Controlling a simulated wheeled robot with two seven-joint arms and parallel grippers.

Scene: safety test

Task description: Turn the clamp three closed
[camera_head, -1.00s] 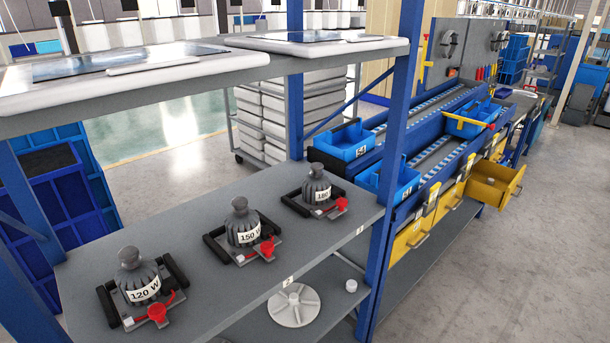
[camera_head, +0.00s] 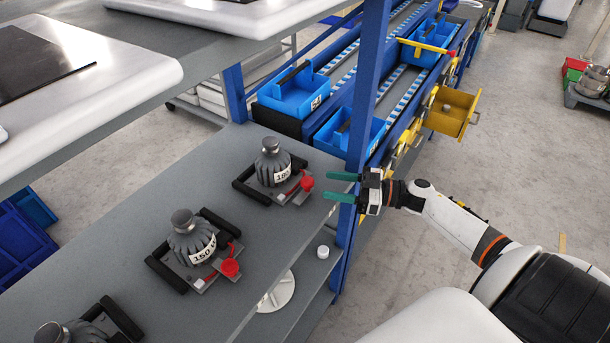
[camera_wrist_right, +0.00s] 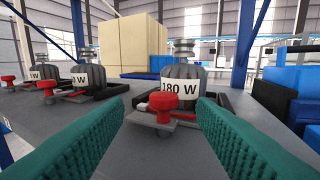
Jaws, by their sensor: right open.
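The 180 W clamp unit (camera_head: 273,165) is a grey ribbed body on a dark base with a red knob (camera_head: 306,184), at the right end of the grey shelf. It also shows in the right wrist view (camera_wrist_right: 181,84), with its red knob (camera_wrist_right: 163,106) between my fingers and ahead of them. The 150 W unit (camera_head: 190,238) stands left of it, and a third unit (camera_head: 62,334) is cut off at lower left. My right gripper (camera_head: 343,187), with green fingers, is open and empty, just right of the 180 W knob and apart from it. My left gripper is not in view.
A blue post (camera_head: 366,90) rises close behind my right gripper. Blue bins (camera_head: 293,95) and an open yellow drawer (camera_head: 452,112) are beyond it. A lower shelf holds a white disc (camera_head: 277,293) and a small white cap (camera_head: 323,252).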

